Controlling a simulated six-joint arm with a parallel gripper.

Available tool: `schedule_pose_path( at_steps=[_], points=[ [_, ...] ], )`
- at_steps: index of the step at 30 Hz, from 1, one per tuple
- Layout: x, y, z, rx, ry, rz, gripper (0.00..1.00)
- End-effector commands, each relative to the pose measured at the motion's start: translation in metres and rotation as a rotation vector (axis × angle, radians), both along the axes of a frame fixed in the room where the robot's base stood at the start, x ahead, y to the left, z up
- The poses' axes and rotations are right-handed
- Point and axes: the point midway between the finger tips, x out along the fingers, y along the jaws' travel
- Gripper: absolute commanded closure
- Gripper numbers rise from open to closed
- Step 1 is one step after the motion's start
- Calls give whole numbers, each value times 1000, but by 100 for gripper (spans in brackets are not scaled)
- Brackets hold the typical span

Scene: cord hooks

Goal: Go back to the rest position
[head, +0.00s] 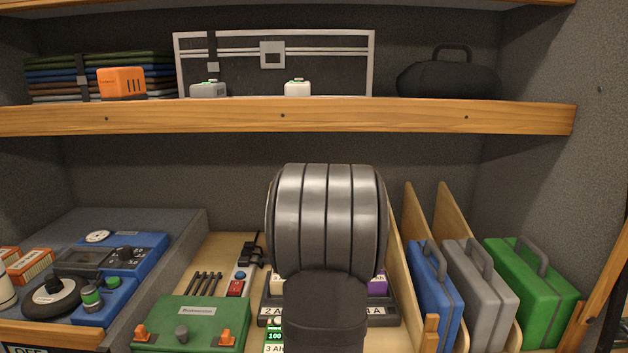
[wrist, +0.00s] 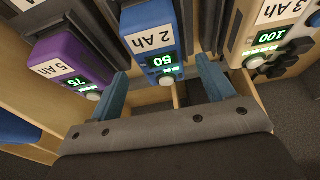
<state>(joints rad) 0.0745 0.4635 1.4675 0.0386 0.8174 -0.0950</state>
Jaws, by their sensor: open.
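My gripper (wrist: 163,68) shows in the wrist view with its two blue fingers spread apart and nothing clamped between them. A blue battery (wrist: 140,22) marked 2 Ah, with a display reading 50, appears between the fingertips. I cannot tell how far it is from them. In the head view my arm's large grey joint and dark link fill the centre and hide my gripper and most of what lies behind.
A purple battery (wrist: 75,58) marked 5 Ah and a beige battery (wrist: 262,32) marked 3 Ah flank the blue one. Wooden dividers and upright blue (head: 432,285), grey (head: 480,290) and green (head: 530,280) cases stand right. A wooden shelf (head: 380,117) crosses above.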

Motion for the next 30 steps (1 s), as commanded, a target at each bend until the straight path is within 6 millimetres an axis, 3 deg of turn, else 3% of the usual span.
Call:
schedule_pose_path(
  at_steps=[11, 12, 27, 29, 30],
  points=[
    [-29, 0, 71, 0, -2, 0, 26],
    [-24, 0, 55, 0, 7, 0, 26],
    [15, 0, -39, 0, 6, 0, 26],
    [18, 0, -50, 0, 5, 0, 26],
    [19, 0, -37, 0, -4, 0, 26]
  ],
)
